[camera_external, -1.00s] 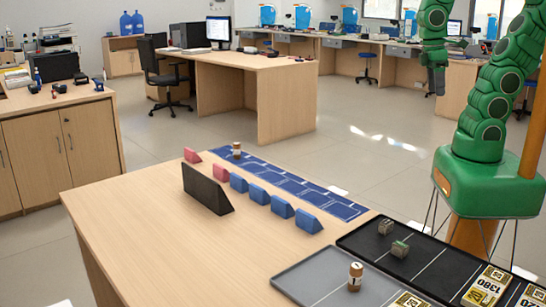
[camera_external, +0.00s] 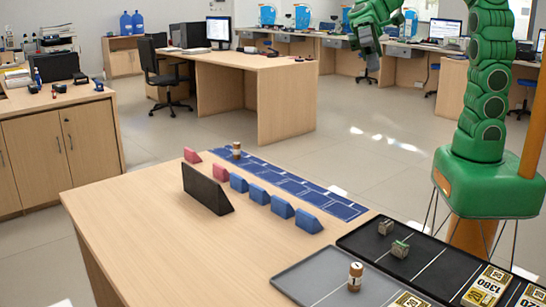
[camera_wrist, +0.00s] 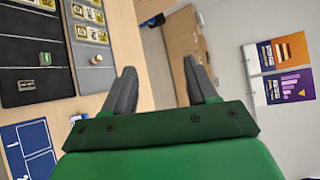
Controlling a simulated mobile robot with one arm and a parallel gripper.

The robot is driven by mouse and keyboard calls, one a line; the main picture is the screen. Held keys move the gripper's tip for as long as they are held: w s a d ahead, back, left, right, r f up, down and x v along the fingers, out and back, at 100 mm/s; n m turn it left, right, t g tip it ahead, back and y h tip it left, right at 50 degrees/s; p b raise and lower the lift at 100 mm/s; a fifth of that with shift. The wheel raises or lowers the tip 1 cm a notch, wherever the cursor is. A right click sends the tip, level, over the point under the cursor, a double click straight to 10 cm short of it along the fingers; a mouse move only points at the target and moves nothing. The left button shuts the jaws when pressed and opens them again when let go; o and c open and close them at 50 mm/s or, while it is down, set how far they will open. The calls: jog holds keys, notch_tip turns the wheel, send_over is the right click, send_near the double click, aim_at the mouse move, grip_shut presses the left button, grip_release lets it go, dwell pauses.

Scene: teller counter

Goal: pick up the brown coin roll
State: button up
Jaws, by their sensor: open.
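A small brown coin roll with a pale label (camera_external: 236,150) stands upright at the far left end of the blue mat (camera_external: 335,205). A second brown roll with a white label (camera_external: 355,276) stands on the grey tray (camera_external: 300,277); it also shows in the wrist view (camera_wrist: 96,59). My gripper (camera_external: 370,48) is high above the floor beyond the table, far from both rolls. In the wrist view its two fingers (camera_wrist: 160,82) are spread apart with nothing between them.
A black upright wedge (camera_external: 206,190) and a row of pink and blue wedges (camera_external: 282,207) stand along the mat's near side. A black tray (camera_external: 365,238) holds small bundles and banknote stacks (camera_external: 487,285). The table's near left is clear.

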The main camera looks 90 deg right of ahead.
jog(key=w+d+r+m+t+y, duration=0.1)
jog(key=w+d+m+t, duration=0.25)
jog(key=w, duration=0.45)
jog(key=w+d+m+t+y, duration=0.15)
jog(key=w+m+t, duration=0.25)
jog(key=w, duration=0.5)
jog(key=m+t+h, duration=0.5)
jog(key=m+h, duration=1.2)
jog(key=m, duration=0.7)
send_over(237, 159)
jog(key=s+d, duration=0.1)
jog(key=s, duration=0.6)
jog(key=f, duration=3.9)
jog(key=shift+w+d+f, duration=0.1)
jog(key=shift+w, duration=0.15)
jog(key=shift+w+d+f, duration=0.1)
jog(key=shift+w+f, duration=0.05)
jog(key=shift+x, duration=1.05)
jog(key=shift+w+f, duration=0.6)
jog(key=shift+w, duration=0.2)
jog(key=shift+w+f, duration=0.6)
jog(key=shift+w, duration=0.2)
jog(key=shift+w+f, duration=0.1)
jog(key=shift+w, duration=0.55)
